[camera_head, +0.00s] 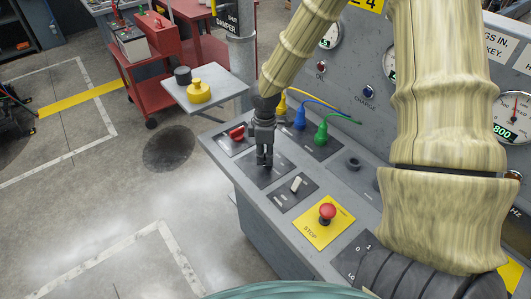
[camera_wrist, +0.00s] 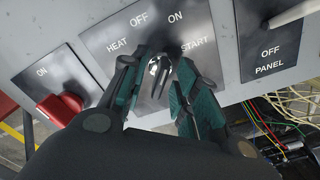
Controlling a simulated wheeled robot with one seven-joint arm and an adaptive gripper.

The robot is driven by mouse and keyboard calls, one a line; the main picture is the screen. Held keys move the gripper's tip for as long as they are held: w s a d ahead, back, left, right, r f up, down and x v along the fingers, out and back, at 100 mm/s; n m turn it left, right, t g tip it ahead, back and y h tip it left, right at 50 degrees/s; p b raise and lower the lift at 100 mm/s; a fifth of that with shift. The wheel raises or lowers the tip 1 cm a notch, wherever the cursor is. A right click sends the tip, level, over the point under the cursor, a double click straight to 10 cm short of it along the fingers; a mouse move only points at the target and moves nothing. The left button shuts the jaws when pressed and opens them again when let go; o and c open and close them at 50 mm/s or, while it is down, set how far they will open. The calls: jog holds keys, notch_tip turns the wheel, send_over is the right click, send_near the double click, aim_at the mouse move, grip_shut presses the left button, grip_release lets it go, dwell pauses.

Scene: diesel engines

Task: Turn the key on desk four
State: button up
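The key (camera_wrist: 160,76) is a small metallic piece in a grey switch plate (camera_wrist: 118,42) marked HEAT, OFF, ON and START in the wrist view. My gripper (camera_wrist: 155,64) has its two teal-padded fingers on either side of the key, with visible gaps between fingers and key. It looks open and points down at the plate. In the head view my gripper (camera_head: 264,160) is over the switch plate (camera_head: 270,176) on the grey desk (camera_head: 262,195), and the key is hidden by the fingers there.
A red rotary switch (camera_head: 237,132) sits beside the key plate, with a pale toggle switch (camera_head: 297,185) on the other side. A red stop button (camera_head: 327,212) is nearer. Blue (camera_head: 299,120) and green (camera_head: 321,133) cable plugs stand behind. Open floor lies to the left.

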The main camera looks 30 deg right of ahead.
jog(key=shift+c, duration=0.4)
grip_shut()
jog(key=m, duration=0.3)
jog(key=shift+w+r+m+p, duration=0.1)
jog(key=shift+m+p, duration=0.25)
jog(key=shift+m, duration=0.05)
jog(key=shift+m+p, duration=0.3)
jog(key=shift+m, duration=1.5)
